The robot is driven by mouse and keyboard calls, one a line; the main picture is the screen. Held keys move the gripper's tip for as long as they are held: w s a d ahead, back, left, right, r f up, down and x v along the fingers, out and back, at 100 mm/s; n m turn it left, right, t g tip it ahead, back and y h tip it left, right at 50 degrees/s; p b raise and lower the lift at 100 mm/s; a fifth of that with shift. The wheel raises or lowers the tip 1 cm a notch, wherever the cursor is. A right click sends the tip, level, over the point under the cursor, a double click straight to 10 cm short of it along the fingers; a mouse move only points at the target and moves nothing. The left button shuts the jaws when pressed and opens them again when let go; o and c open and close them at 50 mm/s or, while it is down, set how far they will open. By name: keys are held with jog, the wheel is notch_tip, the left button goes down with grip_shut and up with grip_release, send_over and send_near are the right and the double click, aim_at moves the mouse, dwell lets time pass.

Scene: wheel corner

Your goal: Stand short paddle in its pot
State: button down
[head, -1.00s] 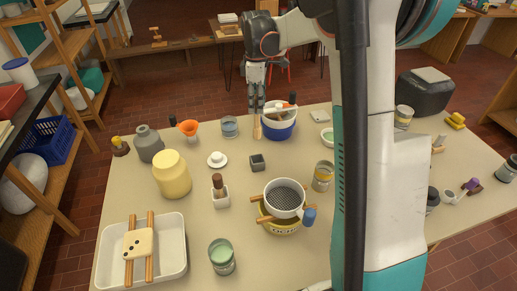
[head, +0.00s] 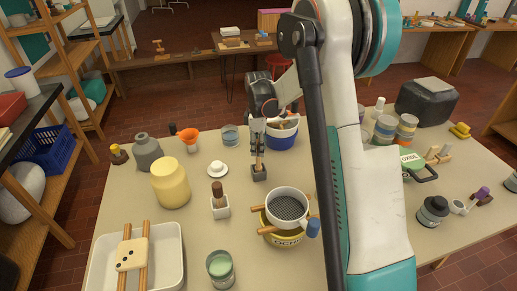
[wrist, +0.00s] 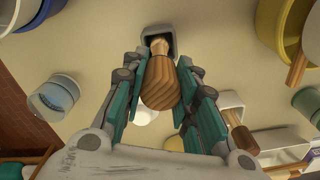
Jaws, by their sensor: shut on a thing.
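In the wrist view the paddle's far tip overlaps the mouth of the grey pot (wrist: 174,42). I cannot tell whether the tip is inside the pot or just above it.
A blue-and-white tub (head: 281,140) stands close behind my gripper. A white saucer piece (head: 217,170) is left of the pot. A white pot with a brown-handled tool (head: 220,210) and a sieve on a yellow tub (head: 288,207) are nearer the front.

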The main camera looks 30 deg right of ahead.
jog(key=shift+f, duration=0.25)
jog(key=c, duration=1.3)
grip_release()
jog(key=shift+r, duration=0.1)
